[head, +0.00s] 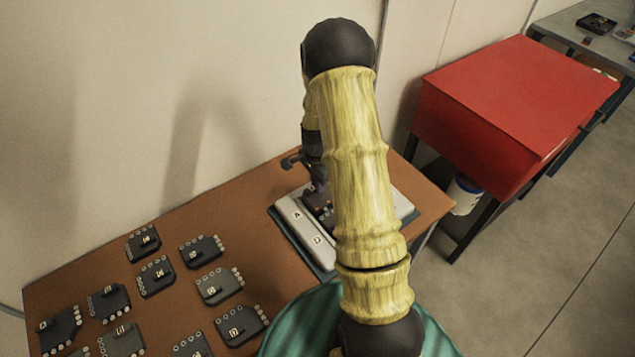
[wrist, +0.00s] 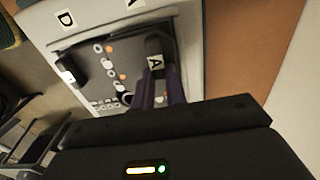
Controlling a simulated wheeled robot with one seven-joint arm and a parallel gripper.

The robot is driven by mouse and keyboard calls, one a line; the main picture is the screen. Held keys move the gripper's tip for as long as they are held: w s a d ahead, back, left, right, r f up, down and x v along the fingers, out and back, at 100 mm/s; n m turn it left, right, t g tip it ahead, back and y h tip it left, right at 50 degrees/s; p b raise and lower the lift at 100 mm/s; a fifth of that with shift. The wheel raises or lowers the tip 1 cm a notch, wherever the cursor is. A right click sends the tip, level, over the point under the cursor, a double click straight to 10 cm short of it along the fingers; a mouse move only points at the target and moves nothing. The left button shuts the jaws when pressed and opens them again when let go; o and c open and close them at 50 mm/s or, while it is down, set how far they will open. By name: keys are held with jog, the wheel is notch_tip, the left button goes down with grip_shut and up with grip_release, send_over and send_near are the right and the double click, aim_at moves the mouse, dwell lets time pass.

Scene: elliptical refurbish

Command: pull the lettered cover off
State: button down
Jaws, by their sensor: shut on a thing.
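A small dark cover (wrist: 155,45) with a white "A" label sits at the edge of the recessed panel of a light grey device. My gripper (wrist: 160,76) is shut on this cover, its two purple fingers on either side of it. A second dark block (wrist: 71,67) sits at the panel's other side in the wrist view. In the head view my arm hides much of the device and the fingertips. I cannot tell whether the held cover is still seated.
The device stands on a brown table (head: 178,225) against a pale wall. Several dark, numbered plates with round contacts, such as one (head: 219,285), lie to its left. A red box-like desk (head: 510,95) stands to the right. A white container (head: 464,195) is beneath it.

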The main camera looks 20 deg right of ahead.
notch_tip(320, 180, up, 15)
jog(key=p, duration=1.1)
jog(key=shift+r, duration=0.2)
dwell(0.6)
